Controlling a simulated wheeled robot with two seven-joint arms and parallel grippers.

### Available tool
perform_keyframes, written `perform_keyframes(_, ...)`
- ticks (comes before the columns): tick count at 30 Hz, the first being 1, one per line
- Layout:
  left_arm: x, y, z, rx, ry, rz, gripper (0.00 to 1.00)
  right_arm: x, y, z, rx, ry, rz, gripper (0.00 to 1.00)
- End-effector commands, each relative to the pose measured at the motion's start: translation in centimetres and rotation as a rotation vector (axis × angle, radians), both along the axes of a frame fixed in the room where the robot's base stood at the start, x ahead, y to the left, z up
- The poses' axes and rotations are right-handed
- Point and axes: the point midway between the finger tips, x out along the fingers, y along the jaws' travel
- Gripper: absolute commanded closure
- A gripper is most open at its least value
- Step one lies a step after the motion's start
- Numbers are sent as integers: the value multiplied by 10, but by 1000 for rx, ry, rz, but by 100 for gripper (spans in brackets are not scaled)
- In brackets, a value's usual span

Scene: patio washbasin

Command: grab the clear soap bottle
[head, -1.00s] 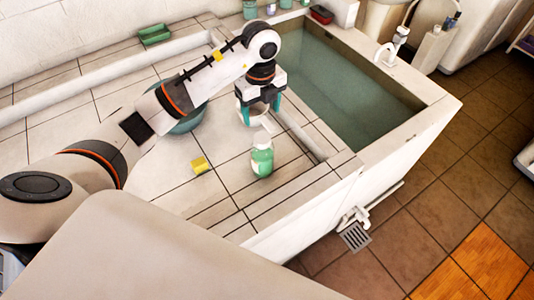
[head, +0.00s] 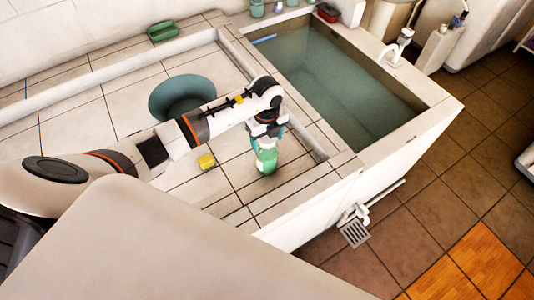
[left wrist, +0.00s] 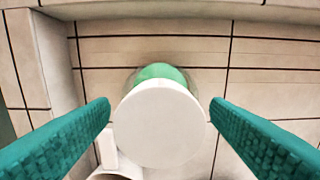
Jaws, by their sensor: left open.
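The clear soap bottle (head: 266,161) stands upright on the tiled counter (head: 222,190), with green liquid inside. In the left wrist view its round white cap (left wrist: 158,124) faces the camera, with a green edge of the body showing behind it. My left gripper (head: 267,138) is directly over the bottle, pointing down. It is open, and its teal fingers (left wrist: 160,106) lie on either side of the cap with a gap on both sides. The bottle's top is hidden by the gripper in the head view. My right gripper is not in view.
A yellow block (head: 207,162) lies left of the bottle, and a teal bowl (head: 165,98) sits farther back. A white object (left wrist: 118,160), partly hidden, is close beside the bottle. The water-filled basin (head: 345,90) is to the right, behind a raised rim.

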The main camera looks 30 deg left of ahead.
Motion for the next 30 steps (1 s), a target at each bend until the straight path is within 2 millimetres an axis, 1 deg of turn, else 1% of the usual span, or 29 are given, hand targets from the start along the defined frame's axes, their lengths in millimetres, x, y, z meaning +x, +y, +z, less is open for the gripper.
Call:
perform_keyframes(5,0,0,-1,0,0,0,29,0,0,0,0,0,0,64)
perform_keyframes(6,0,0,0,0,0,0,35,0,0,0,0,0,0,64)
perform_keyframes(8,0,0,0,0,0,0,45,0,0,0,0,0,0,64)
perform_keyframes(9,0,0,0,0,0,0,52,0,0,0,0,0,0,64)
perform_keyframes(18,0,0,-1,0,1,0,100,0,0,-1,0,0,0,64)
perform_keyframes(27,0,0,0,0,1,0,100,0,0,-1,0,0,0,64)
perform_keyframes(30,0,0,6,0,0,0,100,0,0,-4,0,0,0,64)
